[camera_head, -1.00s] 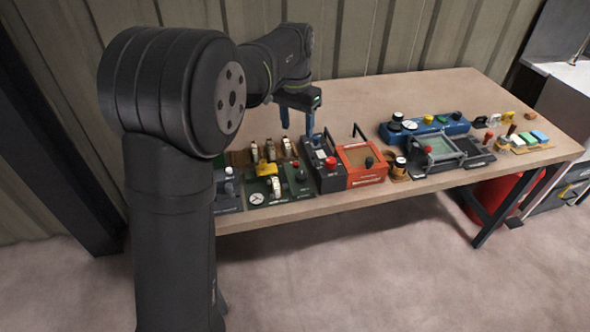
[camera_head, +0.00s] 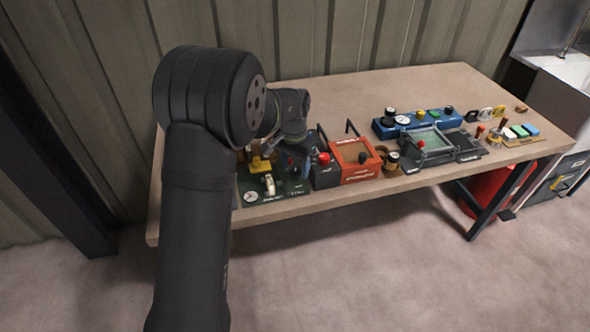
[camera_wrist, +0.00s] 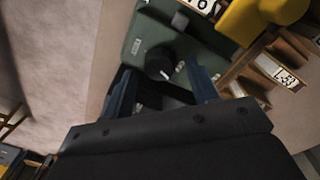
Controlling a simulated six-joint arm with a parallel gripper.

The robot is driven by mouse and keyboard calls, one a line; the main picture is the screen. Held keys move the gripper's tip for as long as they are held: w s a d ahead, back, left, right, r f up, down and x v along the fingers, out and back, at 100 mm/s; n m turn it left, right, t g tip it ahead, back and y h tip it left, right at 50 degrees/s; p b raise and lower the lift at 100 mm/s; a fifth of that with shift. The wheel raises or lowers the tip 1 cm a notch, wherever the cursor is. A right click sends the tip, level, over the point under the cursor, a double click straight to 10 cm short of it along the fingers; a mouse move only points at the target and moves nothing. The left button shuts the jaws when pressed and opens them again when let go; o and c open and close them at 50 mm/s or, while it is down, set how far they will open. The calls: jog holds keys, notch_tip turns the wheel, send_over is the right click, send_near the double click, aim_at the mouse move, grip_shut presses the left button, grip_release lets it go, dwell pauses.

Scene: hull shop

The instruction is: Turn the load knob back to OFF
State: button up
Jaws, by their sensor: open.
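In the wrist view a round black knob (camera_wrist: 159,67) with a pale mark stands on a green panel (camera_wrist: 152,32). I take it for the load knob, but its lettering is not readable. My gripper (camera_wrist: 160,78) is open, with one blue finger on either side of the knob and visible gaps; I cannot tell how deep the fingertips reach. In the head view my gripper (camera_head: 297,168) is low over the right part of the green panel (camera_head: 262,194), at the front left of the bench. My wrist and fingers largely hide the knob there.
A yellow part (camera_wrist: 262,16) and a wooden rack (camera_wrist: 285,62) with labelled pieces stand close to the right finger. In the head view a dark box with a red knob (camera_head: 324,158) and an orange box (camera_head: 357,168) stand right of my gripper.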

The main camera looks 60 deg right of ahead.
jog(key=shift+f, duration=0.95)
jog(key=shift+c, duration=0.2)
jog(key=c, duration=0.9)
jog(key=shift+n, duration=2.3)
jog(key=shift+c, duration=0.2)
jog(key=o, duration=1)
